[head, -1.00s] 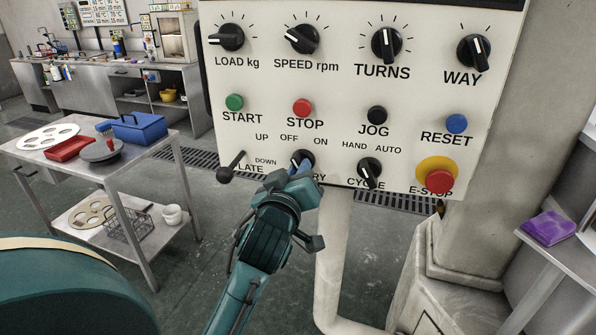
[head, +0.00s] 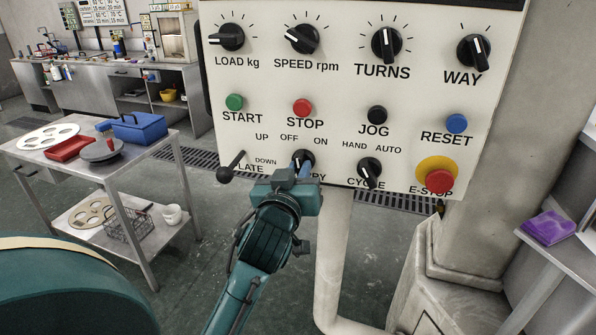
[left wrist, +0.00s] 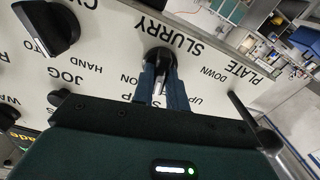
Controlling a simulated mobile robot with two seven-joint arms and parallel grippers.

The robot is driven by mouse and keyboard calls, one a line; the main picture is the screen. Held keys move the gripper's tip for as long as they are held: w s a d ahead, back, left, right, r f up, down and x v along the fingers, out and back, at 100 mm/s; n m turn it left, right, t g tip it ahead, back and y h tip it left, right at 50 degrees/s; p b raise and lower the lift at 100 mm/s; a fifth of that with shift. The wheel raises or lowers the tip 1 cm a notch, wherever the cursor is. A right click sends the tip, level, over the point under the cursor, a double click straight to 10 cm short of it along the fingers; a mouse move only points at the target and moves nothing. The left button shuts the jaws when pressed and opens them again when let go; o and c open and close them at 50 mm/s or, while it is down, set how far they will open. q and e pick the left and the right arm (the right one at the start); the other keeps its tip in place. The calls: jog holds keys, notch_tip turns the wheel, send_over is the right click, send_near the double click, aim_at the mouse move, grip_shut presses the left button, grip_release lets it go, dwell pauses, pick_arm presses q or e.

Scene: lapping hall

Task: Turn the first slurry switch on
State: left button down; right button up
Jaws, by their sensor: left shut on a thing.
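The slurry switch (head: 303,157) is a black knob on the lower row of the cream control panel, below the OFF and ON labels. My left gripper (head: 303,173) is at this knob from below, shut on it, and covers part of the SLURRY label. In the left wrist view the black slurry knob (left wrist: 160,56) sits between the two blue-grey fingers of my left gripper (left wrist: 162,88). The fingers hide part of the knob, so I cannot tell its exact pointing. My right gripper is not in view.
The plate lever (head: 226,173) juts out left of the slurry knob, and the cycle knob (head: 369,172) is to its right. The red E-STOP button (head: 439,181) is at the lower right. A steel trolley (head: 150,165) with a blue box (head: 138,127) stands at the left.

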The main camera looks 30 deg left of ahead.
pick_arm(q)
jog(key=m, duration=0.4)
jog(key=shift+m, duration=2.2)
jog(key=c, duration=1.4)
grip_release()
